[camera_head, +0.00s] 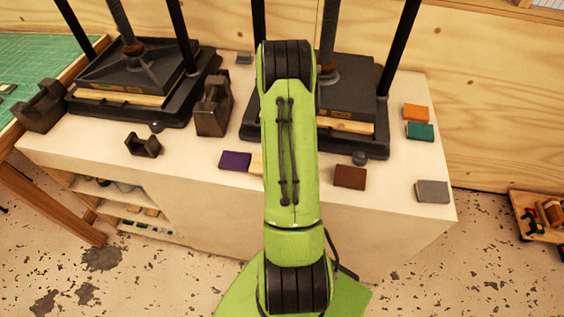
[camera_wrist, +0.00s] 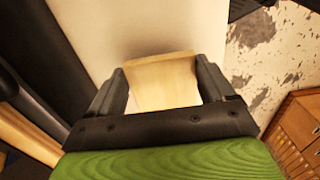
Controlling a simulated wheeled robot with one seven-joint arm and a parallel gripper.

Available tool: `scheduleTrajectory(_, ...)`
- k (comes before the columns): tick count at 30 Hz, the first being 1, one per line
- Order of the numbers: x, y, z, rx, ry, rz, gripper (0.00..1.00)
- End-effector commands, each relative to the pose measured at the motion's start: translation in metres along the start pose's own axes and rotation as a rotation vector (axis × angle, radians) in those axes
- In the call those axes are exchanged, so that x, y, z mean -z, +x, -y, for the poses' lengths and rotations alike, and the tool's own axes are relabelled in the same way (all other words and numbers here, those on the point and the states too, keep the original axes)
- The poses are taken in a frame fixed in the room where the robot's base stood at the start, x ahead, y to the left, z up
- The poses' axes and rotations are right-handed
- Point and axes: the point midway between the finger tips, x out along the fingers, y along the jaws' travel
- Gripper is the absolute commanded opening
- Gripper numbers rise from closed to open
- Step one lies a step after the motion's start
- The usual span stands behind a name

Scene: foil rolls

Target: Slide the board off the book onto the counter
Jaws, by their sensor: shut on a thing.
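A pale wooden board (camera_wrist: 162,72) lies between the two fingers of my gripper (camera_wrist: 160,68), which is shut on it. White counter (camera_wrist: 140,25) shows beyond the board. In the head view my green arm hides the gripper. A sliver of pale wood (camera_head: 256,163) shows at the arm's left edge; I cannot tell if it is the held board. The counter (camera_head: 200,185) also shows in the head view. Pale wood layers sit in the left press (camera_head: 122,97) and the right press (camera_head: 345,126). I cannot clearly tell which thing is the book.
Two black presses (camera_head: 140,75) stand at the back. A purple block (camera_head: 235,160), a brown block (camera_head: 350,177) and a grey block (camera_head: 433,191) lie along the front. Orange (camera_head: 416,112) and green (camera_head: 420,131) blocks lie right. Dark tape dispensers (camera_head: 214,105) stand left. The front right is mostly clear.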

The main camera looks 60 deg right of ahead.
Motion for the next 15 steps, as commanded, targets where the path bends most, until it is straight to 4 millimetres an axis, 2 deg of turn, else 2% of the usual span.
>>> scheduleTrajectory(5, 0.0003, -0.0003, -0.0001, -0.001, -0.001, -0.001, 0.51)
scheduleTrajectory(6, 0.0003, -0.0003, -0.0001, 0.000, -0.001, -0.001, 0.85)
scheduleTrajectory(9, 0.0002, -0.0002, -0.0001, 0.000, -0.001, 0.000, 1.00)
scheduleTrajectory(15, 0.0002, -0.0005, -0.0001, -0.001, -0.001, 0.000, 1.00)
